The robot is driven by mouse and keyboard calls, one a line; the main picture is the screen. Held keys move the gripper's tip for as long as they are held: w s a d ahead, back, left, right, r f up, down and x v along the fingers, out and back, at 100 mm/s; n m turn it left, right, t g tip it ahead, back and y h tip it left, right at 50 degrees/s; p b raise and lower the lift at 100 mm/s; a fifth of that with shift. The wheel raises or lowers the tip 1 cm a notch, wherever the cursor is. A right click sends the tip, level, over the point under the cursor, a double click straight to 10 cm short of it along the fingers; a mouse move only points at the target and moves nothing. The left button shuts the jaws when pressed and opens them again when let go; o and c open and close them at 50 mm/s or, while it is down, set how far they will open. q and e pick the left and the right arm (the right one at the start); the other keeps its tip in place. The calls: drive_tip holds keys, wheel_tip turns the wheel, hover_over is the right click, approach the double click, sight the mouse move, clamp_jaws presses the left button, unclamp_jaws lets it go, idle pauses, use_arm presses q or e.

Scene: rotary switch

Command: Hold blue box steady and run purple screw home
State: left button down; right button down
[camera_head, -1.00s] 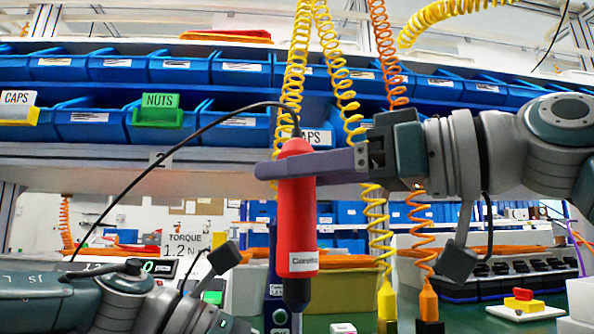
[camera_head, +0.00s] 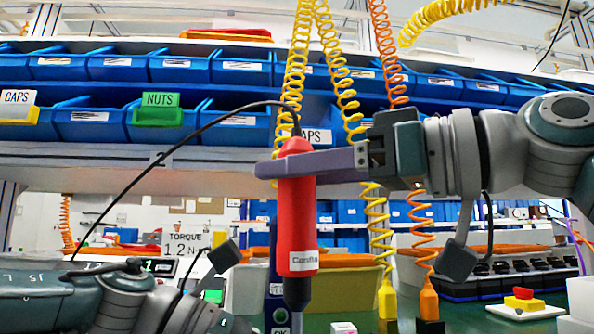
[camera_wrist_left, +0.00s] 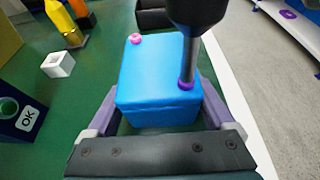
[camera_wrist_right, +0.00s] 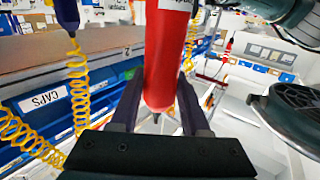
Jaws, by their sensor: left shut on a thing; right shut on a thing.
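A blue box (camera_wrist_left: 150,70) stands on the green work surface in the left wrist view. My left gripper (camera_wrist_left: 157,100) is shut on it, one finger along each side. The purple screw (camera_wrist_left: 187,84) is at the top of the box's near right corner, under the tip of the driver's bit. How deep it sits cannot be told. My right gripper (camera_head: 276,167) is shut on the red screwdriver (camera_head: 297,215), which hangs upright with its dark nose down. The red body also shows in the right wrist view (camera_wrist_right: 165,60). The box and left fingers are hidden in the head view.
A pink screw (camera_wrist_left: 136,38) sits at the box's far left corner. A white block (camera_wrist_left: 58,65) and an "OK" unit (camera_wrist_left: 18,115) stand to the left. Coiled hoses (camera_head: 345,90) hang behind the driver. Blue bins (camera_head: 90,120) line the shelves behind.

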sight(297, 128)
drive_tip(key=shift+r, duration=2.3)
use_arm(q)
unclamp_jaws()
drive_tip(key=shift+a, duration=0.1)
